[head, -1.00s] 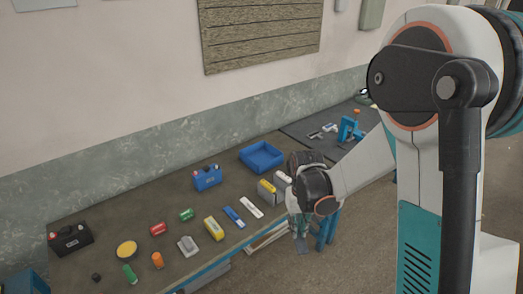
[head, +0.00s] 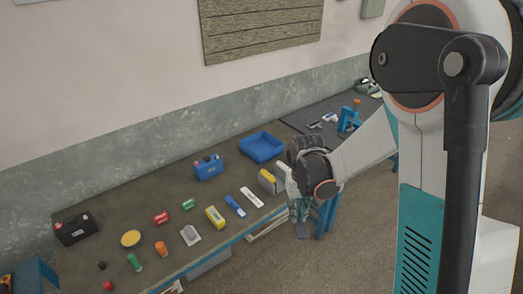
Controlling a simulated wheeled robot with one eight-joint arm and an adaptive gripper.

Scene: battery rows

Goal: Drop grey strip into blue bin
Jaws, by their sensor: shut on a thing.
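The blue bin (head: 275,153) is an open, shallow, square tray that looks empty. It stands towards the back of the long bench, right of its middle. My gripper (head: 301,219) points down at the bench's front edge, nearer the camera and to the right of the bin. It is shut on a small, flat grey piece, which looks like the grey strip (head: 302,231) and hangs below the fingers. My wrist partly hides the fingers, and their contact with the strip is too small to make out.
Batteries and small parts stand in rows on the bench (head: 110,190). A blue battery (head: 208,168) stands left of the bin; grey-and-yellow blocks (head: 268,181) stand close to my wrist. A blue support (head: 328,213) is beside my gripper. A dark mat with tools (head: 308,112) lies beyond.

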